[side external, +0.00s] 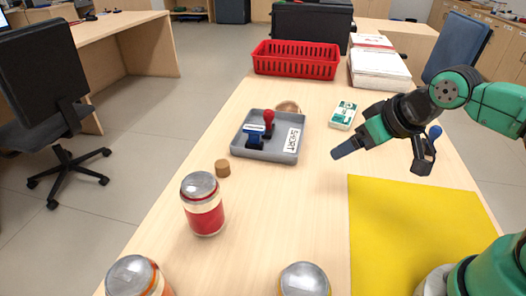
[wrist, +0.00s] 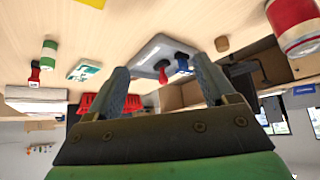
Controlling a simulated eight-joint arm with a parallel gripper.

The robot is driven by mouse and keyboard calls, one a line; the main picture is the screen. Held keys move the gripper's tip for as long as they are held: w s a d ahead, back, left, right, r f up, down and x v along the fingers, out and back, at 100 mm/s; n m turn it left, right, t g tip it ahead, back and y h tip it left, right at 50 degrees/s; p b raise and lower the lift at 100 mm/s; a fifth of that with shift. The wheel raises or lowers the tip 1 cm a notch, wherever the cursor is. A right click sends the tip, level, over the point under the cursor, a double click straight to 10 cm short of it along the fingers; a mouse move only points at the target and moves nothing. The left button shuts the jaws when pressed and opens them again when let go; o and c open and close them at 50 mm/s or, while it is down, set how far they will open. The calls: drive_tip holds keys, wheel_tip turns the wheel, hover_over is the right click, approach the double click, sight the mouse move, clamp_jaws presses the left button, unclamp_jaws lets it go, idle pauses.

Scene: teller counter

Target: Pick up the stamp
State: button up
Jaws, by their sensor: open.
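A stamp with a red knob handle (side external: 268,118) and a blue-and-black stamp (side external: 254,134) stand in a grey tray (side external: 236,152) at the middle of the counter. The tray also holds a white label with dark lettering. In the wrist view the red-handled stamp (wrist: 162,70) and the blue stamp (wrist: 183,66) show between my fingers, farther off. My gripper (side external: 382,158) is open and empty, above the counter to the right of the tray, with clear space between them. It also shows in the wrist view (wrist: 160,82), its fingers spread apart.
A red basket (side external: 295,62) and papers (side external: 380,72) are at the back. A brown cork-like piece (side external: 222,168) and a red can (side external: 204,210) stand in front of the tray. A yellow mat (side external: 415,225) lies near me.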

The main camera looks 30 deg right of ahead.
wheel_tip(320, 180, up, 5)
drive_tip(key=m+h, duration=0.4)
drive_tip(key=m, duration=0.1)
hover_over(430, 134)
drive_tip(key=s, duration=0.3)
drive_tip(key=shift+t, duration=0.4)
wheel_tip(430, 134, down, 13)
drive_tip(key=shift+d+r, duration=0.15)
drive_tip(key=shift+w+d+f, duration=0.1)
drive_tip(key=shift+w+f, duration=0.1)
drive_tip(key=shift+f, duration=0.3)
drive_tip(key=shift+x, duration=2.5)
clamp_jaws()
